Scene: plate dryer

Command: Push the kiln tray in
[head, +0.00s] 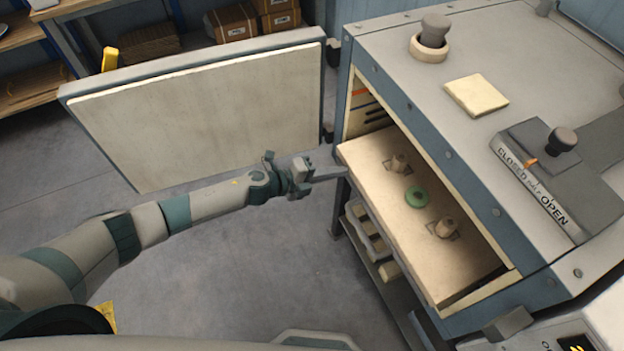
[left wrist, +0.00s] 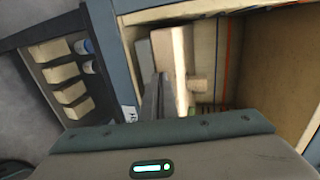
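The kiln tray (head: 395,215) is a flat cream slab sticking part way out of the kiln's open front (head: 355,110). My right gripper is out of view.
The kiln door (head: 200,115) stands swung open at the left, behind my left arm. A rack with cream blocks (head: 375,245) is below the tray. A CLOSED/OPEN lever panel (head: 535,190) is on the kiln top. The floor before the kiln is clear.

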